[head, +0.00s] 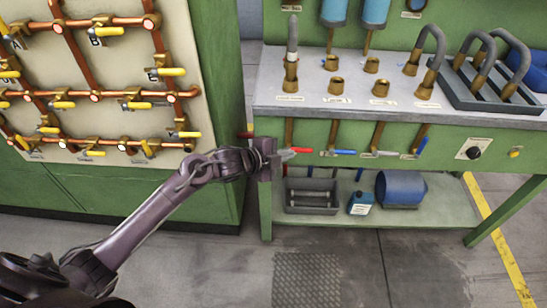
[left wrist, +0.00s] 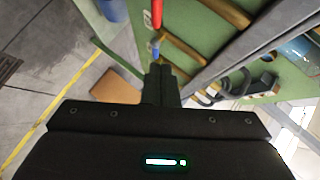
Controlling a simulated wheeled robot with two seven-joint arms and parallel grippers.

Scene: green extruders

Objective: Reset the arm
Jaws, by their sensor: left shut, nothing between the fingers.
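My left arm reaches in from the lower left in the head view. Its gripper (head: 288,155) is at the front left corner of the green bench, by the red-handled lever (head: 301,150). I cannot tell whether they touch. In the left wrist view the dark fingers (left wrist: 160,72) are together with nothing between them. The red handle (left wrist: 157,14) and a blue handle (left wrist: 155,50) show beyond the fingertips. My right gripper is not in view.
The bench top (head: 330,95) carries brass fittings and hooked grey pipes. A blue-handled lever (head: 345,152) is along its front. The lower shelf (head: 430,215) holds a grey tray (head: 312,196) and a blue container (head: 400,188). A valve panel (head: 120,65) stands left. Floor in front is open.

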